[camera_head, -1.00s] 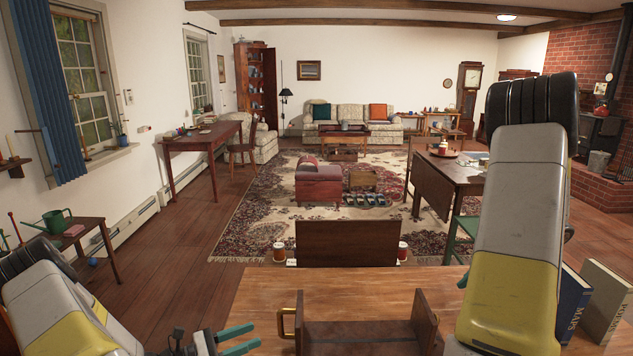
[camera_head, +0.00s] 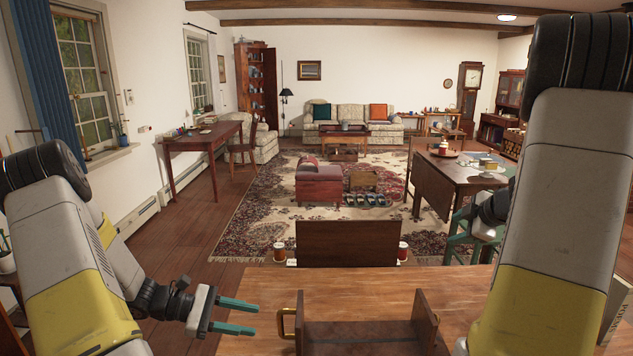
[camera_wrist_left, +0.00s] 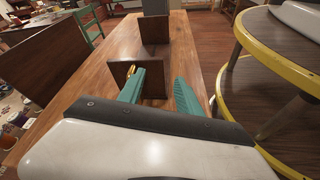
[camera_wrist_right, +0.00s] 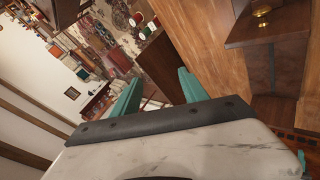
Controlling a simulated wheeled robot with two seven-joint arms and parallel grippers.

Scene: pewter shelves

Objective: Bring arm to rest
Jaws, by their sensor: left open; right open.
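My left gripper (camera_head: 244,316) is open and empty in the head view, just left of a wooden rack with upright ends (camera_head: 365,335) on the table. In the left wrist view its teal fingers (camera_wrist_left: 160,90) are apart, with one rack end behind them. My right arm rises large at the right of the head view. Its wrist (camera_head: 492,206) shows beyond the table, and its fingers are hard to tell from a green chair there. In the right wrist view the right gripper (camera_wrist_right: 158,92) is open, with nothing between its fingers.
The wooden table (camera_head: 265,290) fills the front middle. A book (camera_head: 614,318) is partly hidden behind my right arm. A drop-leaf table (camera_head: 447,185) stands further back at right.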

